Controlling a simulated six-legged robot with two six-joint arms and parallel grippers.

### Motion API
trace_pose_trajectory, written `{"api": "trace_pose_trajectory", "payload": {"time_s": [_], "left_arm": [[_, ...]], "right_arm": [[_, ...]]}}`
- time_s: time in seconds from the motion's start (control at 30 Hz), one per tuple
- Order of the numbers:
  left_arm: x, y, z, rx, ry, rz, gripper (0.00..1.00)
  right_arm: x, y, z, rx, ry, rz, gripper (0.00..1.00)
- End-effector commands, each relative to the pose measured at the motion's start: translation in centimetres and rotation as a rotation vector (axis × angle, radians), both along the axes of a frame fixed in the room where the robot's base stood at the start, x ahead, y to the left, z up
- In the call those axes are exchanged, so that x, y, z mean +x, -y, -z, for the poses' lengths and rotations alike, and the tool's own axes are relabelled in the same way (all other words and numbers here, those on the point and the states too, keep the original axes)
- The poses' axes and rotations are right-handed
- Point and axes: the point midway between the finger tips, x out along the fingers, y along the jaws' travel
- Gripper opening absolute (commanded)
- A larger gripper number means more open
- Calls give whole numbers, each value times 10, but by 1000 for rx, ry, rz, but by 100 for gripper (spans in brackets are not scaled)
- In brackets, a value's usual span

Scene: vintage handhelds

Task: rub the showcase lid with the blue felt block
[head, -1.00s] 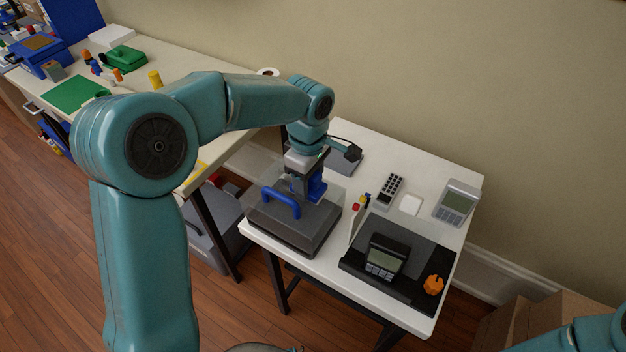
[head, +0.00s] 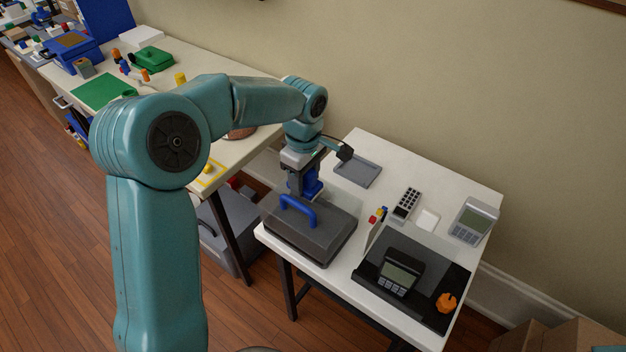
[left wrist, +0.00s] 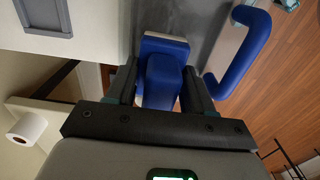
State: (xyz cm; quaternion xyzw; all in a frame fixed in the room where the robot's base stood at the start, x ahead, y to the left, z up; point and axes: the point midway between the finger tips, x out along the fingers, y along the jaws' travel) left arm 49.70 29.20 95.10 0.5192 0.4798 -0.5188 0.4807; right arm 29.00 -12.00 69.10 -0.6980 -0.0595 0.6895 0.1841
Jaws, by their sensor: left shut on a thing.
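The showcase (head: 325,240) stands at the near left of the white table. Its lid is see-through grey with a blue arched handle (head: 298,208), also in the left wrist view (left wrist: 243,50). My left gripper (head: 307,184) is shut on the blue felt block (head: 314,189), just behind the handle, over the lid's rear part. In the left wrist view the block (left wrist: 162,75) sits upright between the two fingers, its wider foot at or just above the lid. I cannot tell whether it touches. My right gripper is out of view.
A grey tray (head: 358,172) lies behind the showcase. To the right are a black stand (head: 425,304) with a handheld (head: 401,270), an orange knob (head: 446,302), a calculator-like device (head: 406,204) and a grey handheld (head: 474,220). A second table (head: 215,90) stands left.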

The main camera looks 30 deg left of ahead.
Motion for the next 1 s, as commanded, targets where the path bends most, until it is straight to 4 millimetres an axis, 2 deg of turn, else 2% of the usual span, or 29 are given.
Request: {"api": "trace_pose_trajectory", "payload": {"time_s": [0.23,0.83,1.0], "left_arm": [[1,-13,2,0,-2,0,0],[5,-12,0,0,-3,1,0],[5,-6,1,0,-2,3,0]], "right_arm": [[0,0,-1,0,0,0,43],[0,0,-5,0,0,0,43],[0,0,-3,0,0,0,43]]}}
